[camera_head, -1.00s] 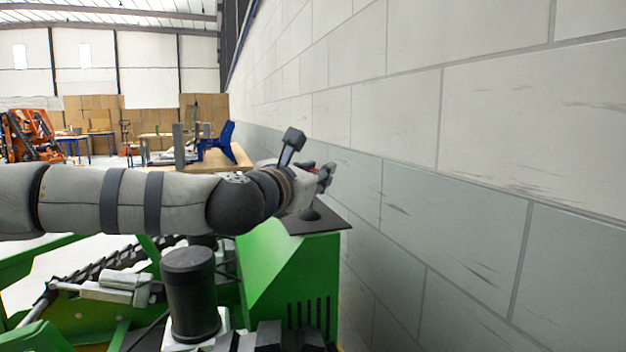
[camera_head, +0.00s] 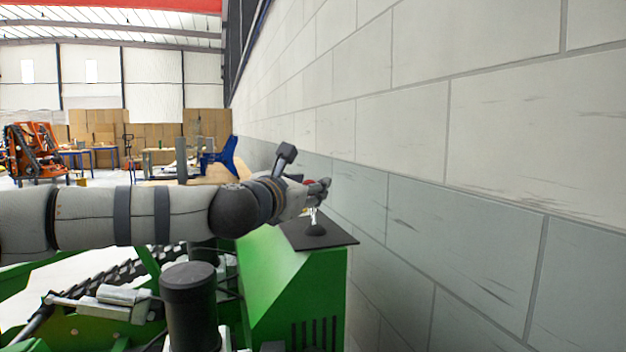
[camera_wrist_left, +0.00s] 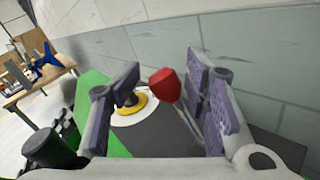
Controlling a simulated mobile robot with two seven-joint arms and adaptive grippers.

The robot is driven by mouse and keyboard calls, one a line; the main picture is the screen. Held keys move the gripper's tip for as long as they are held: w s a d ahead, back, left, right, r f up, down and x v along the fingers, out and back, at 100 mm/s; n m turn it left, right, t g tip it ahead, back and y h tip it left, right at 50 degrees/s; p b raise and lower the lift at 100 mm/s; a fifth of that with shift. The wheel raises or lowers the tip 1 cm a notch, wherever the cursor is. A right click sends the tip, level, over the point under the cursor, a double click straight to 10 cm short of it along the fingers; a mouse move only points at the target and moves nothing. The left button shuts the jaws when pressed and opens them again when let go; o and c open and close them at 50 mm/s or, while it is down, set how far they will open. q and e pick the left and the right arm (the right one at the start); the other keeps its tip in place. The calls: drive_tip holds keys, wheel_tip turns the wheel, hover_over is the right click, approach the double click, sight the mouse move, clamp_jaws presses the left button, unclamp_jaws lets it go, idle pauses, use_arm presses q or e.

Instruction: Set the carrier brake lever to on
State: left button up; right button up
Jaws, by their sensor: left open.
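The brake lever has a red knob (camera_wrist_left: 165,86), seen between the fingers of my left gripper (camera_wrist_left: 160,102) in the left wrist view. In the head view its thin bright stem (camera_head: 314,214) rises from a black boot (camera_head: 314,231) on the dark top panel (camera_head: 290,232) of the green carrier (camera_head: 262,285). My left gripper (camera_head: 322,188) is open, over the panel at the stem's upper end. The knob is mostly hidden by the gripper in the head view. I cannot tell whether a finger touches it. My right gripper is not in view.
A grey block wall (camera_head: 420,215) runs close along the right of the carrier. A yellow ring on a white disc (camera_wrist_left: 134,106) sits on the panel near the left finger. A black cylinder (camera_head: 189,300) stands on the carrier. A workbench (camera_wrist_left: 38,88) is behind.

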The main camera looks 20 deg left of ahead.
use_arm(q)
drive_tip(key=shift+s+d+r, duration=0.15)
drive_tip(key=shift+d+r, duration=0.15)
drive_tip(key=s+a, duration=0.2)
drive_tip(key=s, duration=0.9)
drive_tip(key=shift+s, duration=0.35)
drive_tip(key=shift+f, duration=0.1)
